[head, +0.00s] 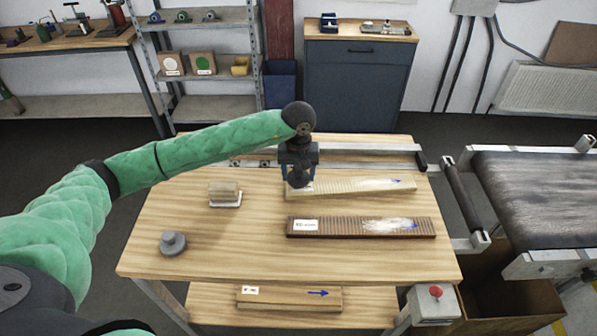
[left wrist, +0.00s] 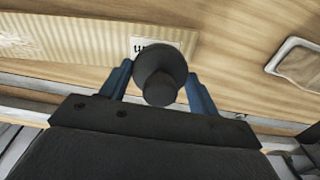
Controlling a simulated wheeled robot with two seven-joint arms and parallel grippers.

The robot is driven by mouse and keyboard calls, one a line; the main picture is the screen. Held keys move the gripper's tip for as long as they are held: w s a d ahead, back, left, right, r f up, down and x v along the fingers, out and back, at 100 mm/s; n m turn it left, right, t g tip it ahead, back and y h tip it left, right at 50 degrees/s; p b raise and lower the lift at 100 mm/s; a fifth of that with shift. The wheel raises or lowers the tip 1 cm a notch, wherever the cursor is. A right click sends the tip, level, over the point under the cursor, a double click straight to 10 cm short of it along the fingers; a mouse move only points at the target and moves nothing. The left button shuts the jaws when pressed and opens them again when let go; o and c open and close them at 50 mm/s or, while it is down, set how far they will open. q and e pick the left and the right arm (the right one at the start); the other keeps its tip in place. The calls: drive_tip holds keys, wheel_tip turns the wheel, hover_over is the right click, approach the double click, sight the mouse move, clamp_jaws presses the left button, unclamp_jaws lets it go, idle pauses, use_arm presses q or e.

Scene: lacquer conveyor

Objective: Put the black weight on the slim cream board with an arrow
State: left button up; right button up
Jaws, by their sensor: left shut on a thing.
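My left gripper (head: 299,176) points down over the left end of the slim cream board (head: 350,188). Its blue fingers are shut on the black weight (left wrist: 160,72), a dark knobbed piece that also shows in the head view (head: 299,177). The cream board has a white label at its left end, a pale smear and a blue arrow at its right end. In the left wrist view the weight overlaps the label of the cream board (left wrist: 60,42). I cannot tell whether the weight touches the board. My right gripper is out of view.
A dark brown board (head: 340,234) with a label and blue arrow lies in front. Another arrow board (head: 270,300) lies on the lower shelf. A conveyor (head: 540,195) is at right.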

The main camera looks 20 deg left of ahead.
use_arm(q)
drive_tip(key=shift+f, duration=0.45)
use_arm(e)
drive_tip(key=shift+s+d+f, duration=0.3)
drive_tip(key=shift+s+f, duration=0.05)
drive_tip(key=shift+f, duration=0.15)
use_arm(q)
drive_tip(key=shift+f, duration=0.15)
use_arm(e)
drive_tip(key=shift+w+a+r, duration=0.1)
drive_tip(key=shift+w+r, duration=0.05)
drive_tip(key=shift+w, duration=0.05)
use_arm(q)
drive_tip(key=o, duration=1.3)
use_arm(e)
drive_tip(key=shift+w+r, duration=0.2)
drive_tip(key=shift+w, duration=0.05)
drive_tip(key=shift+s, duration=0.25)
